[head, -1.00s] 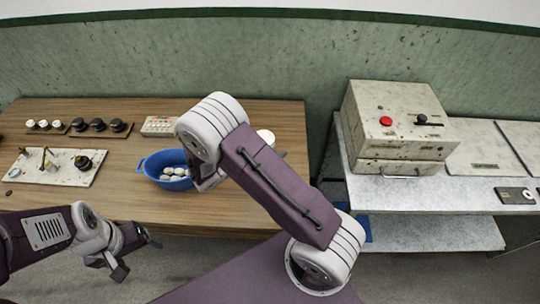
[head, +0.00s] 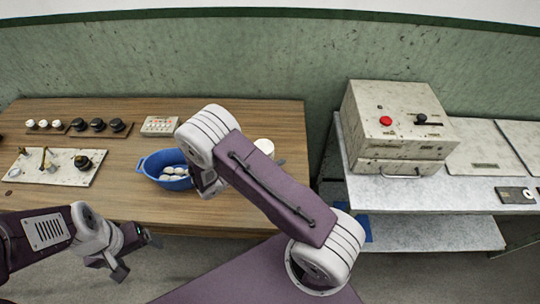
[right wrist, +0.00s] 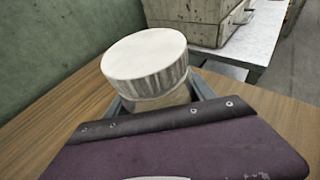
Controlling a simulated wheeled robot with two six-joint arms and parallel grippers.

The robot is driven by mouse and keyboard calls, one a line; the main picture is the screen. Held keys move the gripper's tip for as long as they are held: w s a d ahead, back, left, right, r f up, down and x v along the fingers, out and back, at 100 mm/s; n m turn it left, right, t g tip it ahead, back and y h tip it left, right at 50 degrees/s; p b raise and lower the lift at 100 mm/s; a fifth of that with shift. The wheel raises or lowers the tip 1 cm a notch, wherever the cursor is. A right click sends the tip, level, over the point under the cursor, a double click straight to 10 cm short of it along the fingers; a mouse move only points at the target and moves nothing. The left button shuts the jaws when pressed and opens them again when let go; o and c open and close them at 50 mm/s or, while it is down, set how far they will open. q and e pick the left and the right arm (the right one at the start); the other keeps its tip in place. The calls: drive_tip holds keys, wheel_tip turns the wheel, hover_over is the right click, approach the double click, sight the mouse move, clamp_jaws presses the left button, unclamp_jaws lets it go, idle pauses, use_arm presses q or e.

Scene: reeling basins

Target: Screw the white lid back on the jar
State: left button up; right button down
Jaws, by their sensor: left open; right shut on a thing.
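The white ribbed lid (right wrist: 145,60) sits at the top of a pale jar (right wrist: 162,101) in the right wrist view. I cannot tell whether its thread is engaged. My right gripper (right wrist: 160,98) has its grey fingers on either side of the jar, below the lid, and is shut on it; its palm hides the jar's lower part. In the head view the lid (head: 264,146) shows just behind my right arm, which hides most of the jar and gripper. My left gripper (head: 137,255) is open and empty, in front of the table's near edge.
A blue basin (head: 150,168) with white cocoons stands left of my right arm. A panel with fittings (head: 75,172) and rows of knobs (head: 97,124) lie on the wooden table's left. A grey machine (head: 398,125) stands on a separate bench at right.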

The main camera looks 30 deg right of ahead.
drive_tip(key=shift+c, duration=1.8)
unclamp_jaws()
drive_tip(key=shift+f, duration=0.1)
drive_tip(key=shift+a+r, duration=0.25)
drive_tip(key=shift+r, duration=0.05)
drive_tip(key=v, duration=1.1)
drive_tip(key=shift+a+b, duration=0.25)
drive_tip(key=shift+b, duration=0.15)
